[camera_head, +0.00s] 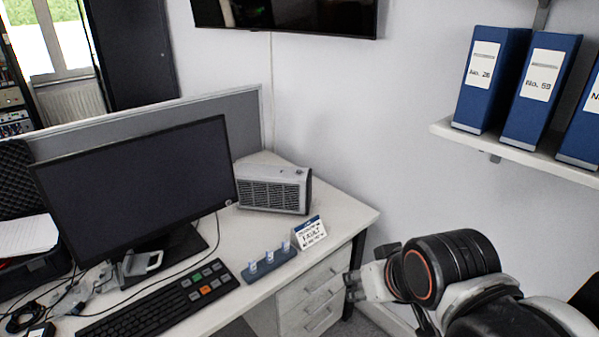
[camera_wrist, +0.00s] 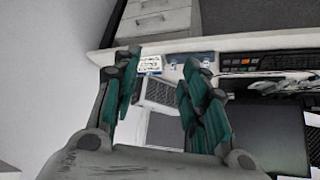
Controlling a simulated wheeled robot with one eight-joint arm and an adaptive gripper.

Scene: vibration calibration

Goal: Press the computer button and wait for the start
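A black monitor (camera_head: 140,183) with a dark screen stands on the desk; it also shows in the wrist view (camera_wrist: 265,132). A grey box with a black grille (camera_head: 275,188) sits at the desk's back right corner. It also shows between my fingers in the wrist view (camera_wrist: 158,93). I cannot tell which part is the computer button. My gripper (camera_head: 352,284) is to the right of the desk, apart from everything. In the wrist view its two teal-padded fingers (camera_wrist: 161,62) are spread with a clear gap and nothing between them.
A black keyboard (camera_head: 160,303) with coloured keys lies before the monitor. A blue holder with small clear pieces (camera_head: 269,260) and a white sign (camera_head: 310,233) stand near the desk's front edge. Drawers (camera_head: 315,300) are below. A shelf (camera_head: 510,150) with blue binders (camera_head: 540,85) hangs at right.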

